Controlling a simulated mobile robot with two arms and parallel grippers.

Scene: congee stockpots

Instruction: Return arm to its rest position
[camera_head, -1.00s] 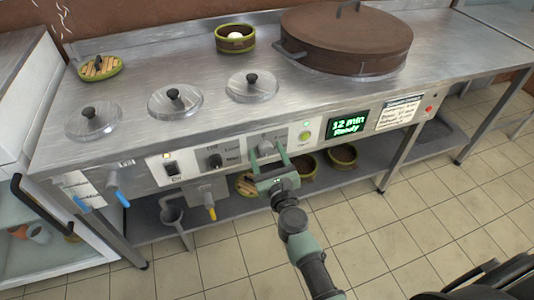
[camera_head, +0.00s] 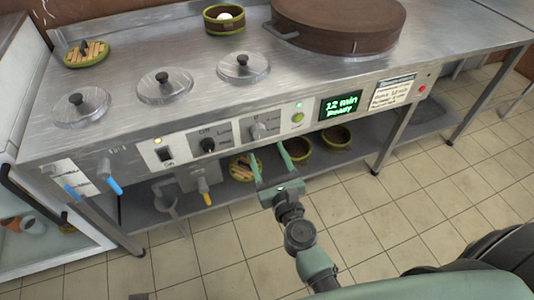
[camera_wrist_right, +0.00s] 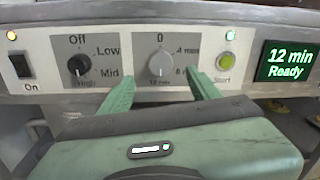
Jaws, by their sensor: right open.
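My right gripper (camera_head: 267,163) is in front of the cooker's control panel, its two green fingers spread and empty. In the head view the fingers point at the panel just below the timer knob (camera_head: 259,131). In the right wrist view the fingers also show (camera_wrist_right: 160,90), with the timer knob (camera_wrist_right: 160,63) beyond and between them and a visible gap to it. My left gripper is not in view.
The panel carries a heat knob (camera_head: 208,145), a green Start button (camera_head: 298,117) and a display (camera_head: 340,106) reading "12 min Ready". A big brown lid (camera_head: 340,22) covers the pot on the counter. Baskets (camera_head: 337,137) stand on the lower shelf. Tiled floor in front is open.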

